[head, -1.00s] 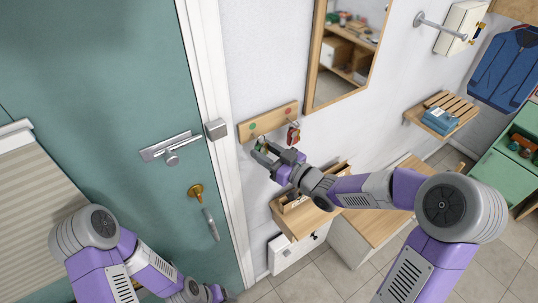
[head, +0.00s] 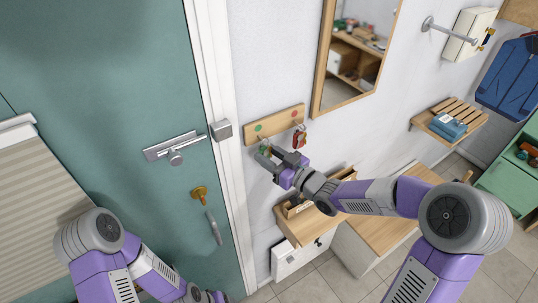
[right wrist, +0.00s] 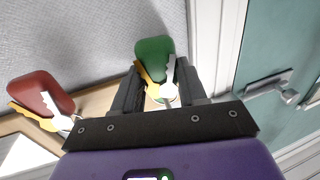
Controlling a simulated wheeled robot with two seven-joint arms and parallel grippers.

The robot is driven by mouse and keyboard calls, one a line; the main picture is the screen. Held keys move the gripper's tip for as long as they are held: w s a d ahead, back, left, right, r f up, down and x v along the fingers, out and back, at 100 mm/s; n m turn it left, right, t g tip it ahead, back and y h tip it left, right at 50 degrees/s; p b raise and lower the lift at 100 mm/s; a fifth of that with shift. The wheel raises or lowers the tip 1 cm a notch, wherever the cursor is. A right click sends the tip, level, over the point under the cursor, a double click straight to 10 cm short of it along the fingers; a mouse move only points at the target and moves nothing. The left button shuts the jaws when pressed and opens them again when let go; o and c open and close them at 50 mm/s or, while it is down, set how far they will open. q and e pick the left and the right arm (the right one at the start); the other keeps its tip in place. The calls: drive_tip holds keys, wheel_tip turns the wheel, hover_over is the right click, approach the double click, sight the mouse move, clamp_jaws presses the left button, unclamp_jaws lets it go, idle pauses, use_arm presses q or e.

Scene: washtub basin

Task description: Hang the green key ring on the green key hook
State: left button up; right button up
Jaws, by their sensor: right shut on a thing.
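My right gripper (head: 260,160) is shut on the green key ring (right wrist: 154,48), just below the left end of the wooden key rack (head: 274,124). In the right wrist view the green fob stands out beyond the fingers, with a yellow and a silver key between them. In the head view the green key ring (head: 265,148) shows only as a small patch. The rack has a green dot (head: 257,128) on the left. The hook under it is too small to make out, so I cannot tell whether the ring touches it. My left gripper (head: 213,297) is cut off at the bottom edge.
A red key ring (head: 299,138) hangs under the rack's red dot (head: 294,114), close to my right gripper. The door frame (head: 222,100) is just left of the rack. A mirror (head: 355,50) is above right. A wooden tray shelf (head: 298,232) is below.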

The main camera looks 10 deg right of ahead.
drive_tip(key=o, duration=1.1)
drive_tip(key=shift+o, duration=0.2)
drive_tip(key=v, duration=0.8)
wheel_tip(320, 180, down, 31)
drive_tip(key=s+a+m+g+h+b, duration=0.2)
drive_tip(key=m+g+h+b, duration=0.3)
drive_tip(key=m+b, duration=0.25)
drive_tip(key=s+a+f+m+g+h+b, duration=0.1)
drive_tip(key=s+f+g+b, duration=0.4)
drive_tip(key=s+f, duration=1.3)
wheel_tip(320, 180, down, 4)
drive_tip(key=a+m+g, duration=0.1)
drive_tip(key=a+g, duration=0.1)
drive_tip(key=g, duration=0.2)
drive_tip(key=shift+s+r+h+b, duration=0.15)
drive_tip(key=shift+s+h+b, duration=0.15)
drive_tip(key=shift+b, duration=0.05)
